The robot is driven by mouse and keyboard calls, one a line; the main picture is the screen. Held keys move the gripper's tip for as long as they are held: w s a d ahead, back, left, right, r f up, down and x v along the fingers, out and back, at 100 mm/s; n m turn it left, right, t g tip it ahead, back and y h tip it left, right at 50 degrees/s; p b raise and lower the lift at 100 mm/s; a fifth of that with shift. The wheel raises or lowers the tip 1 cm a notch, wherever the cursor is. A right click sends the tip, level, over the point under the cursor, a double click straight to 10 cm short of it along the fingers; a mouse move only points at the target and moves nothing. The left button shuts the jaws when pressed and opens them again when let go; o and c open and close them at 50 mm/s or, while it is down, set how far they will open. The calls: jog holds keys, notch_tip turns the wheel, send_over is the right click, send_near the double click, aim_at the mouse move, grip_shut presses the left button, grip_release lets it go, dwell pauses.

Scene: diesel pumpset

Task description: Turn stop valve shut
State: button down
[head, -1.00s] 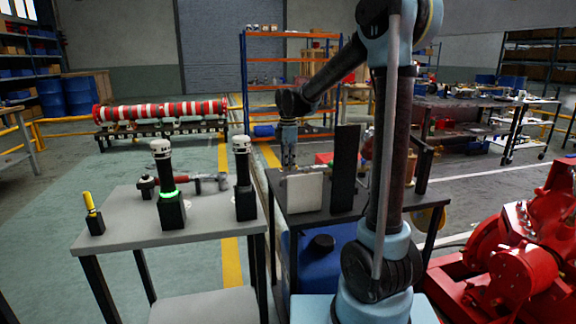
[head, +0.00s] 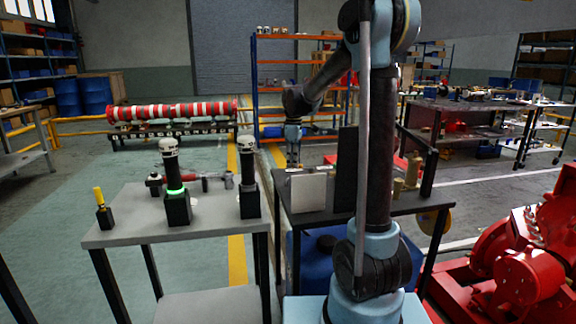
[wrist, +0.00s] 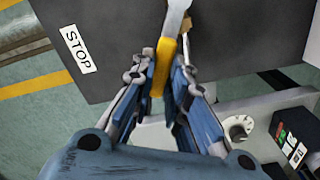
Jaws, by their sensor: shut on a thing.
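In the wrist view, the stop valve's lever (wrist: 164,60) has a yellow grip and a pale metal end pointing up the picture. A white STOP label (wrist: 77,49) lies on the dark surface to its left. My gripper (wrist: 164,76) is shut on the yellow grip, with a blue-grey finger on each side. A small brass-coloured part shows beside the lever's upper end; the rest of the valve is hidden. In the head view, my gripper (head: 293,160) is low at the dark table's far left edge, partly behind a pale box; the lever cannot be made out there.
The pale box (head: 308,190) and a tall dark panel (head: 347,170) stand on the dark table (head: 400,204). The grey table (head: 130,228) at left holds two black-and-white devices and a red tool. A red pump (head: 525,260) stands at right.

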jog(key=w+m, duration=0.2)
jog(key=shift+d+m, duration=0.3)
jog(key=shift+m, duration=0.1)
jog(key=w+m, duration=0.1)
jog(key=w+d+m, duration=0.1)
jog(key=m, duration=0.1)
jog(key=shift+d+m, duration=0.2)
jog(key=shift+m, duration=0.1)
jog(key=d+m, duration=0.1)
jog(key=w+m, duration=0.1)
jog(key=m, duration=0.1)
jog(key=shift+w+d, duration=0.1)
jog(key=shift+d, duration=0.3)
jog(key=shift+w+d+m, duration=0.15)
jog(key=shift+d+m, duration=0.35)
jog(key=shift+m, duration=0.35)
jog(key=shift+w+d+m, duration=0.15)
jog(key=shift+d+m, duration=0.3)
jog(key=shift+m, duration=0.4)
jog(key=c, duration=1.6)
grip_release()
jog(key=shift+o, duration=0.2)
